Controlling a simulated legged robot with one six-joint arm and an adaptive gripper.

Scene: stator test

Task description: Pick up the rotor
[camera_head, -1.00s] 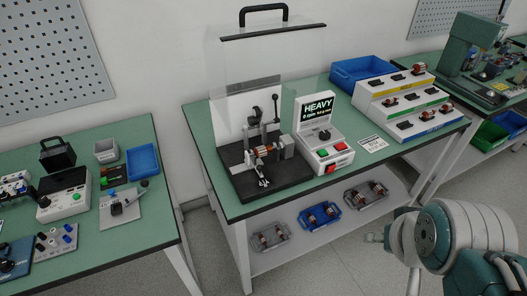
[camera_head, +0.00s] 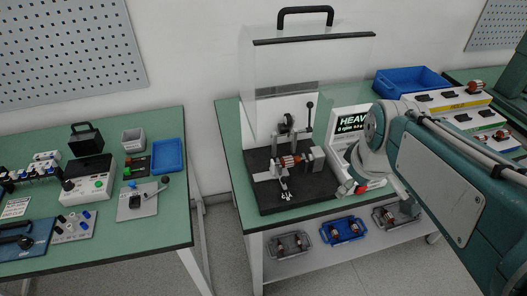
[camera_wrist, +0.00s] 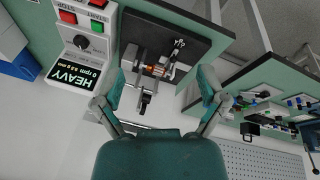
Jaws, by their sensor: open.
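The rotor (camera_head: 289,161), with a copper-coloured winding, lies across the supports of a test fixture on a black base plate (camera_head: 268,206). In the wrist view the rotor (camera_wrist: 158,70) shows beyond and between my finger tips, on the fixture. My gripper (camera_wrist: 160,90) is open and empty, its two green-padded fingers spread wide. The display unit (camera_wrist: 83,45) beside the plate reads HEAVY, 0 rpm, with red and green buttons and a black knob.
A clear cover with a black handle (camera_head: 306,10) stands raised behind the fixture. Several more rotors sit on a stepped rack (camera_head: 455,100) at right and in trays (camera_head: 343,230) on the shelf below. A blue bin (camera_head: 412,80) is behind. A second bench (camera_head: 150,227) stands left.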

